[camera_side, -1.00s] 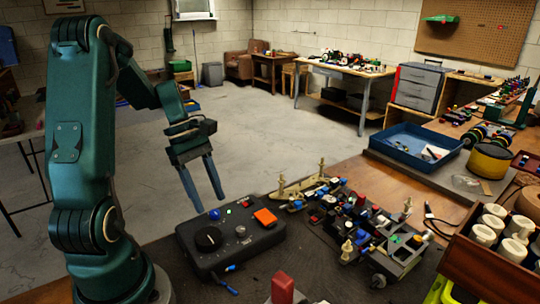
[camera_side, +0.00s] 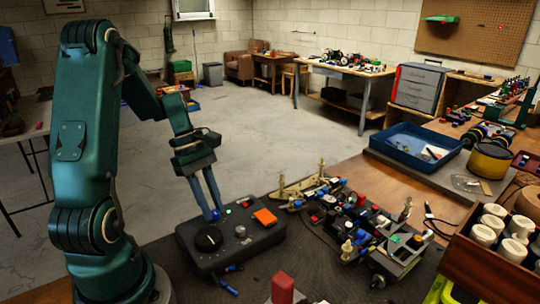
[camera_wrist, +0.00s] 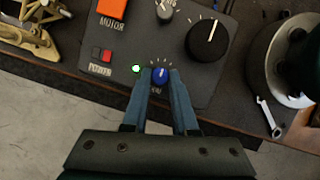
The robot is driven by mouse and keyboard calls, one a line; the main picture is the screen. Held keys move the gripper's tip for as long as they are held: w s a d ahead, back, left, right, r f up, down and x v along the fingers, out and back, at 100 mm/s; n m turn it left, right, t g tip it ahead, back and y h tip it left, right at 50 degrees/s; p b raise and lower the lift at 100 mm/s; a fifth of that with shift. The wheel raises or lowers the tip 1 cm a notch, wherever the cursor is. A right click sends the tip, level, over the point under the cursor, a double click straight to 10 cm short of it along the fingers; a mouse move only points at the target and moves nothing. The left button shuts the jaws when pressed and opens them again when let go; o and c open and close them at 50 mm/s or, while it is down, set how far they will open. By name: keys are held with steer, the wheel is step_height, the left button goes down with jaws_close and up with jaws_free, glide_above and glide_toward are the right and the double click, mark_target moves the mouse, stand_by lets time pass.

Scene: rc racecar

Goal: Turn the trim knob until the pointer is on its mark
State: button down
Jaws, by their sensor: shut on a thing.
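The blue trim knob (camera_wrist: 160,76) sits at the edge of the dark control box (camera_side: 222,262). My gripper (camera_wrist: 160,80) is shut on the knob, with one blue-grey finger on each side of it. In the wrist view the knob's pale pointer line points roughly up the picture. A lit green-white light (camera_wrist: 137,69) is just left of the knob. In the side view my gripper (camera_side: 212,215) reaches down to the box's back edge, and its fingers hide most of the knob. The mark for the pointer cannot be made out clearly.
The box also carries a large black dial (camera_wrist: 208,38), a small grey knob (camera_wrist: 165,12), an orange motor switch (camera_wrist: 112,8) and a red power switch (camera_wrist: 102,54). The racecar chassis (camera_side: 375,235) stands right of the box. A wrench (camera_wrist: 270,118) lies near my base.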

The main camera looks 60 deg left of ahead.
steer(key=shift+m, duration=0.3)
steer(key=m+g, duration=0.1)
steer(key=m, duration=0.2)
steer(key=shift+w, duration=0.2)
steer(key=shift+w+m+g, duration=0.15)
steer(key=shift+m+g, duration=0.75)
steer(key=shift+m, duration=1.1)
steer(key=c, duration=0.7)
jaws_free()
steer(key=shift+v, duration=2.6)
